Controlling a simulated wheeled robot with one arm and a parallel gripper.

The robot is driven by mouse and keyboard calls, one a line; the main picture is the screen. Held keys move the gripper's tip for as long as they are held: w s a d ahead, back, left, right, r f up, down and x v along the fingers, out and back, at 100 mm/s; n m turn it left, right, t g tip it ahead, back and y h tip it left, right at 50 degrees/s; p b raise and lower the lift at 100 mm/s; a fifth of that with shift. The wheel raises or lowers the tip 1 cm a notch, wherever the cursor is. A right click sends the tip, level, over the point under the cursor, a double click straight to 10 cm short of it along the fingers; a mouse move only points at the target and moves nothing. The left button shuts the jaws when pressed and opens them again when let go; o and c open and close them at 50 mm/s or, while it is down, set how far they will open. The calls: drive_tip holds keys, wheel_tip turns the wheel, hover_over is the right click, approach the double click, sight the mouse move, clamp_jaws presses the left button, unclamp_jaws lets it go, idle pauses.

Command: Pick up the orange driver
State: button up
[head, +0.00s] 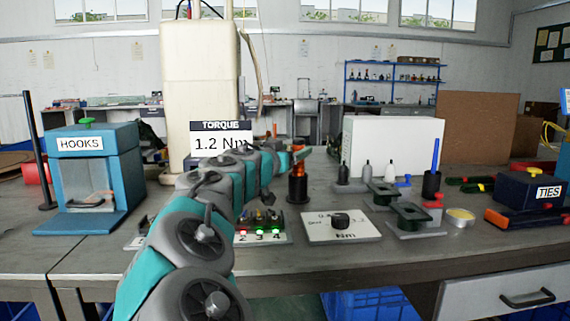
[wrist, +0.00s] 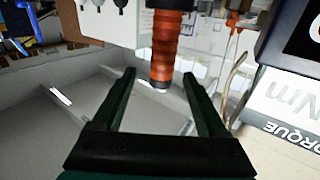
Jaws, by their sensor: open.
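The orange driver (head: 298,168) stands upright in a dark round holder (head: 297,190) on the bench, just right of the arm's end. In the wrist view the orange ribbed driver (wrist: 167,42) hangs down from the top edge into the gap between the fingertips. My gripper (wrist: 159,75) is open, one finger on each side of the driver, with space visible on both sides. In the head view my gripper (head: 298,152) is at the driver's upper part and partly covers it. I cannot tell whether they touch.
A white torque tower (head: 198,90) with a 1.2 Nm sign stands behind the arm. A Nm dial plate (head: 342,227) and a lit numbered panel (head: 262,237) lie in front. Bottles, green fixtures (head: 410,213) and a white box (head: 392,140) stand to the right.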

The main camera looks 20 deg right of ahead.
drive_tip(key=shift+x, duration=0.95)
drive_tip(key=shift+p+x, duration=0.65)
drive_tip(key=shift+x, duration=1.9)
drive_tip(key=shift+w+a+r, duration=0.1)
drive_tip(key=shift+r, duration=0.05)
clamp_jaws()
